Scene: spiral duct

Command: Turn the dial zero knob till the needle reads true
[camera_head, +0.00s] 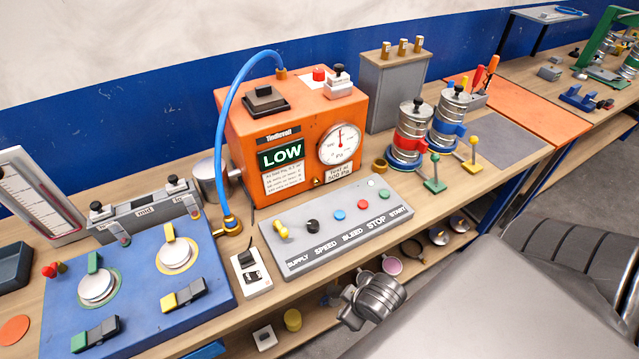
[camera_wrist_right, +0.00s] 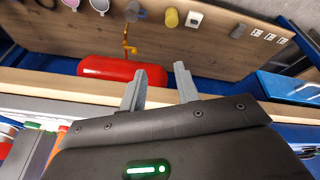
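The dial (camera_head: 340,143) is a round white gauge marked Pa on the front of the orange box (camera_head: 243,130). Its dark red needle points nearly straight up; the exact reading is too small to tell. A small dark and brass piece (camera_head: 318,181) sits at the dial's lower left, beside the label; I cannot tell if it is the zero knob. My right gripper (camera_wrist_right: 160,88) shows in the right wrist view, fingers apart and nothing between them. It is over the bench's front side, away from the dial. My left gripper is not in view.
A grey control panel (camera_head: 340,228) with knobs and buttons lies before the orange box. A blue hose (camera_head: 219,140) arches along its left. A blue valve board (camera_head: 135,290) is at left. Ringed metal cylinders (camera_head: 412,130) stand at right. A red tank (camera_wrist_right: 105,68) lies beyond my right fingers.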

